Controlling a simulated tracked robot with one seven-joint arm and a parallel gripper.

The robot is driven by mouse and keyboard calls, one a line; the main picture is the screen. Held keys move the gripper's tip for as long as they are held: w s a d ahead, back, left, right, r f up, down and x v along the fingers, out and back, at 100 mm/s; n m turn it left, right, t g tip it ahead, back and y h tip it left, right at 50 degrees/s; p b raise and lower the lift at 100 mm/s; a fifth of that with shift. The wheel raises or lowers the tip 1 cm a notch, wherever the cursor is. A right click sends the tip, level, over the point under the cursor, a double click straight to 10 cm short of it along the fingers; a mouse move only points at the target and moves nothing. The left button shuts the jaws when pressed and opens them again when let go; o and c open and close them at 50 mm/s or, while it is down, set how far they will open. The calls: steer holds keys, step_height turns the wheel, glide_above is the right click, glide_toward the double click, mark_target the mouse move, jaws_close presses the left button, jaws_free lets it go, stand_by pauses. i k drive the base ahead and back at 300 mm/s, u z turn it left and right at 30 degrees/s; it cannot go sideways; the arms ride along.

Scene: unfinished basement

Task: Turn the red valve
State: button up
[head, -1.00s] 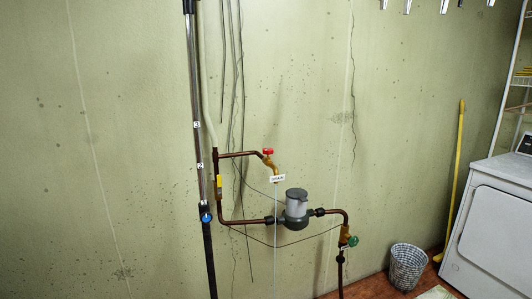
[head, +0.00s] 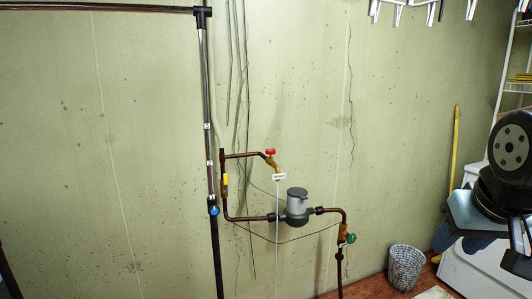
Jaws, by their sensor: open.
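The red valve (head: 270,152) is a small red handle on a brass tap, at the end of a short copper pipe branch on the green wall, near the middle of the head view. A white tag (head: 279,176) hangs just below the tap. Nothing touches the handle. Part of my arm (head: 510,147), black with a round joint cover, shows at the right edge, well to the right of the valve. I cannot make out my gripper's fingers in this view.
A grey meter (head: 297,205) sits on the lower pipe, with a green valve (head: 350,238) to its right. A blue handle (head: 213,211) is on the left vertical pipe. A waste basket (head: 406,266) and a yellow pole (head: 454,160) stand at right. White hooks (head: 400,10) hang above.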

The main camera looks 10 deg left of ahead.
mark_target(270, 152)
steer(key=u, duration=0.1)
steer(key=i, duration=1)
steer(key=z, duration=0.1)
